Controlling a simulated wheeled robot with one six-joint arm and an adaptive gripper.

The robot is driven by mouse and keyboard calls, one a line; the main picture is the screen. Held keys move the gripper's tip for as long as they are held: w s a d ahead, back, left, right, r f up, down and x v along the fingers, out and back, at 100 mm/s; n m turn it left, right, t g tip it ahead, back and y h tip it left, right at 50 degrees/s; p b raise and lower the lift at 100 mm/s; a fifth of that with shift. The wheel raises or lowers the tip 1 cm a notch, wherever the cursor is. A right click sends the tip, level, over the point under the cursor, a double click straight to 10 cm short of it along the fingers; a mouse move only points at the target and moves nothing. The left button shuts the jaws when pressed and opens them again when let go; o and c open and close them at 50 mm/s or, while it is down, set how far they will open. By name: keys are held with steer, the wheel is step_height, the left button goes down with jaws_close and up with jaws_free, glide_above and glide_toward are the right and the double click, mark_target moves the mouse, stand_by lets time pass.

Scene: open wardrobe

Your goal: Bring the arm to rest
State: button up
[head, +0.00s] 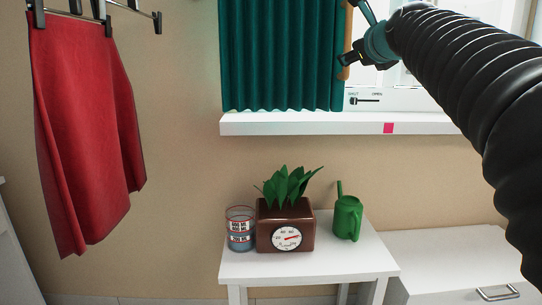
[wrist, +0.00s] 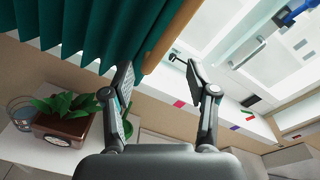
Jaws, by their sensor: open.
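My gripper (head: 352,36) is at the upper right of the head view, in front of the window by the right edge of the green curtain (head: 280,55). In the wrist view my gripper (wrist: 158,68) has its two fingers spread, with nothing held between them. The curtain's tan edge strip (wrist: 170,38) shows beyond and between the fingertips. I cannot tell whether a finger touches it. My black ribbed arm comes in from the right of the head view.
The white windowsill (head: 300,124) bears a pink mark (head: 388,128). Below, a white table (head: 300,267) holds a glass (head: 240,240), a brown planter (head: 267,238) and a green watering can (head: 346,220). A red skirt (head: 85,130) hangs at left. Bare wall lies between.

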steer(key=s+a+f+n+g, duration=0.1)
steer(key=s+f+n+g, duration=0.2)
steer(key=f+n, duration=0.65)
steer(key=s+f+n+g, duration=0.35)
steer(key=f+n, duration=0.35)
steer(key=f, duration=0.6)
steer(key=s+a+f+n+g, duration=0.1)
steer(key=s+f+n+g, duration=0.1)
steer(key=s+f+n, duration=0.4)
steer(key=s+a+f+n+g, duration=0.1)
steer(key=s+f+n+g, duration=0.2)
steer(key=s+f, duration=1.3)
steer(key=s+n, duration=0.3)
steer(key=s, duration=0.2)
steer(key=shift+s+h, duration=0.2)
steer(key=shift+h, duration=0.2)
steer(key=shift+a, duration=0.1)
steer(key=shift+c, duration=0.2)
